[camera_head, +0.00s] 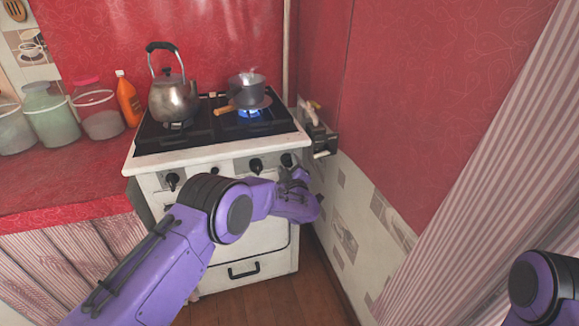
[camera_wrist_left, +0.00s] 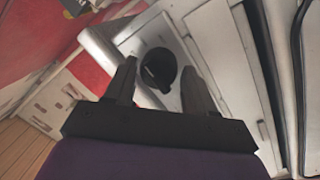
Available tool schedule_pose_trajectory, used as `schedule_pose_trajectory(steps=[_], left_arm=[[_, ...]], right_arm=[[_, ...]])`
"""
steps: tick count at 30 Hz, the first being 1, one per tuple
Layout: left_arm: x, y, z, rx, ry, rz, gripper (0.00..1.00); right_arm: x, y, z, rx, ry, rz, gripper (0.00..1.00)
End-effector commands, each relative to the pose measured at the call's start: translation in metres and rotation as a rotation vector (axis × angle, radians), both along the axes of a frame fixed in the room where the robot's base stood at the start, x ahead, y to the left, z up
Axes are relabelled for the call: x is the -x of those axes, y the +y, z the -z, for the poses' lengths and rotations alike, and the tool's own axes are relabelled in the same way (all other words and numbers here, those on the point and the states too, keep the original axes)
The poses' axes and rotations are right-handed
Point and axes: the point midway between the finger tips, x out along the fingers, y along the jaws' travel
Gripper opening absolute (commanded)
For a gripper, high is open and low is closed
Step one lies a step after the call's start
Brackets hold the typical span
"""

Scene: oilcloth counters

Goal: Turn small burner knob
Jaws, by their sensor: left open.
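The white stove (camera_head: 210,160) has black knobs along its front panel. One knob (camera_head: 256,165) sits at the middle right, and the rightmost knob (camera_head: 288,159) is just above my left gripper (camera_head: 294,177). In the left wrist view a round black knob (camera_wrist_left: 158,69) with a raised grip bar lies between the two fingers of my left gripper (camera_wrist_left: 160,85). The fingers are apart, with a gap on each side of the knob. A blue flame (camera_head: 249,114) burns under a small pot (camera_head: 246,90) on the right burner. My right gripper is outside the views.
A kettle (camera_head: 174,98) stands on the left burner. An orange bottle (camera_head: 127,99) and glass jars (camera_head: 50,115) stand on the red counter at left. A gas pipe fitting (camera_head: 318,135) and the tiled wall are close on the stove's right. The wooden floor (camera_head: 300,305) is clear.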

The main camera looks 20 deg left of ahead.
Motion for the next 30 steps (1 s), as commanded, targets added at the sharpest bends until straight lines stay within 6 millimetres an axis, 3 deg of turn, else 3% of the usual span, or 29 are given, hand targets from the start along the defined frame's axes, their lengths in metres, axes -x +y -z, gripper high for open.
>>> schedule_pose_trajectory(steps=[8, 9, 12, 13, 30], left_arm=[[-0.004, 0.0019, -0.0002, -0.001, 0.0, 0.001, 0.55], [-0.0038, 0.0019, -0.0001, -0.001, 0.0, 0.001, 0.51], [-0.0037, 0.0019, -0.0001, -0.001, 0.0, 0.001, 0.19], [-0.0037, 0.0018, -0.0001, -0.001, 0.0, 0.001, 0.14], [-0.0034, 0.0011, 0.001, 0.007, -0.003, 0.002, 0.14]], right_arm=[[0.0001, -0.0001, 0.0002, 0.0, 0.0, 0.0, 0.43], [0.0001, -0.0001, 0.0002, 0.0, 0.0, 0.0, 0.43], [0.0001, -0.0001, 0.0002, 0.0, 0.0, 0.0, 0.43], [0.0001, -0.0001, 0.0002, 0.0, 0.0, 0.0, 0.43], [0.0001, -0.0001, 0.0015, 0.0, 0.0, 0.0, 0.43]])
